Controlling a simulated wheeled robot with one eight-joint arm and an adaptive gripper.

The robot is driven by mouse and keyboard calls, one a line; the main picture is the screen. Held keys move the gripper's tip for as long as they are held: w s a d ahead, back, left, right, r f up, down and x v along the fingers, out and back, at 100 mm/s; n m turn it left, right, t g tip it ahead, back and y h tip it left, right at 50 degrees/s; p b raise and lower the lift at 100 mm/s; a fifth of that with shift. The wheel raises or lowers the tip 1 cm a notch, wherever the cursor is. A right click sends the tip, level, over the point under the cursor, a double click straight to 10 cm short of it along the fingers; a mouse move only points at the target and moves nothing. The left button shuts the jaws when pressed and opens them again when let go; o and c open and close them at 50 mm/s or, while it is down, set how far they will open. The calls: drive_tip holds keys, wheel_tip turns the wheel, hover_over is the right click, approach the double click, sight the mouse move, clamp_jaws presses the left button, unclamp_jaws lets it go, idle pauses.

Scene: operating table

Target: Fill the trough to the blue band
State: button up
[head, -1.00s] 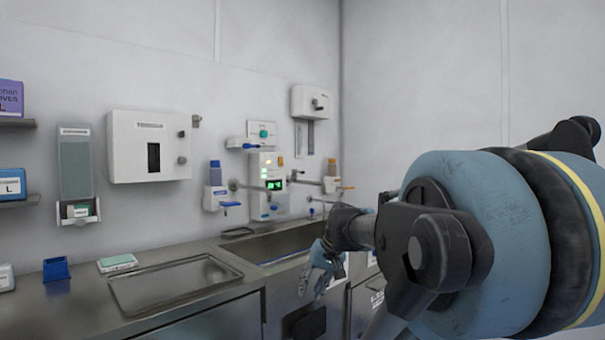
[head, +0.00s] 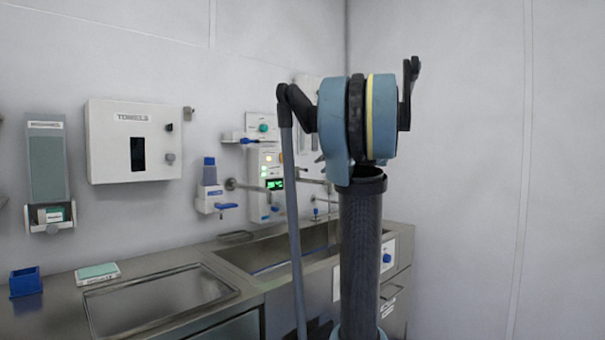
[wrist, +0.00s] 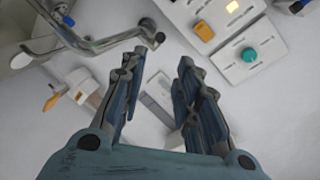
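The steel trough (head: 290,247) is set in the counter below the wall panel in the head view. A thin blue line (head: 270,268) shows along its inner wall; my arm hides part of the trough, and I cannot make out the water level. A metal spout (head: 250,185) reaches out from the wall above it, and another metal spout or pipe (wrist: 85,42) crosses the upper left of the wrist view. My gripper (wrist: 160,62) has its two fingers apart with nothing between them, facing the white wall. The head view does not clearly show my gripper.
A control box (head: 265,185) has a lit green display. A teal knob (wrist: 249,56) and an orange button (wrist: 203,31) sit on white panels. A blue knob (head: 387,258) is on the trough's front. Dispensers and a steel tray (head: 160,300) are at left.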

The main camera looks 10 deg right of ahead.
sight(303, 170)
drive_tip(key=x, duration=1.6)
drive_tip(key=shift+w+d+f, duration=0.15)
drive_tip(key=shift+w+f, duration=0.05)
drive_tip(key=shift+f, duration=0.05)
clamp_jaws()
